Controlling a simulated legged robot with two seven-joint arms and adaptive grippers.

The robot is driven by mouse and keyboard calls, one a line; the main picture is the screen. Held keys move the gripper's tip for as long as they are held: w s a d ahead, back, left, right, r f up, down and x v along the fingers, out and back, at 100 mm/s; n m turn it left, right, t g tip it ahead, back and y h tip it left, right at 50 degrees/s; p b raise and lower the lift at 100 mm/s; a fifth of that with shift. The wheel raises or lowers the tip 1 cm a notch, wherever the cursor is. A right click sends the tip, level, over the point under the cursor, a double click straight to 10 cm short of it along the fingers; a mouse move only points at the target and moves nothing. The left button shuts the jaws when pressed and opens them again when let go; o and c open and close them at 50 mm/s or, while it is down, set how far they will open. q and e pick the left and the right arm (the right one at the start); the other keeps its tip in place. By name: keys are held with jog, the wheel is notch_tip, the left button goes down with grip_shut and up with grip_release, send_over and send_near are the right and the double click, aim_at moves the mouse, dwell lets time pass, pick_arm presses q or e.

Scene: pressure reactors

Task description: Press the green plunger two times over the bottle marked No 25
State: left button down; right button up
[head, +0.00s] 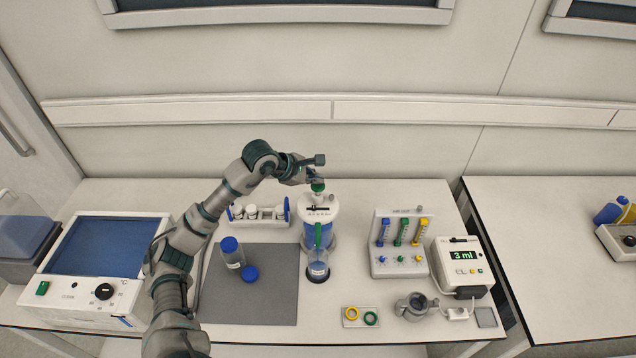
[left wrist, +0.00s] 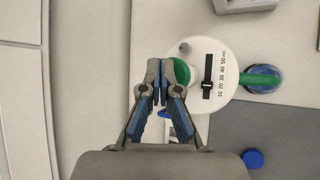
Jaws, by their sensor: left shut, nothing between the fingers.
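The green plunger (head: 318,187) tops the white-lidded dispenser (head: 318,210), which holds blue liquid. In the left wrist view, the plunger (left wrist: 182,70) shows as a green disc partly hidden by my fingertips. My left gripper (head: 314,178) is shut and empty, just above the plunger; I cannot tell whether it touches. In the left wrist view, its fingertips (left wrist: 160,70) overlap the disc's edge. A bottle (head: 318,270) stands under the green spout (head: 318,236) in a dark ring. Its label is too small to read. My right gripper is out of view.
A bottle rack (head: 259,224) stands behind. A panel with coloured syringes (head: 401,243) and a "3 ml" device (head: 462,262) are right. A blue-topped heater (head: 100,250) is left.

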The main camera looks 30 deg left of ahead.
aim_at(315, 185)
pick_arm(q)
jog(key=shift+a+r, duration=0.1)
notch_tip(315, 185, up, 6)
jog(key=p, duration=0.4)
jog(key=shift+r+p, duration=0.1)
jog(key=shift+p, duration=0.2)
dwell(0.7)
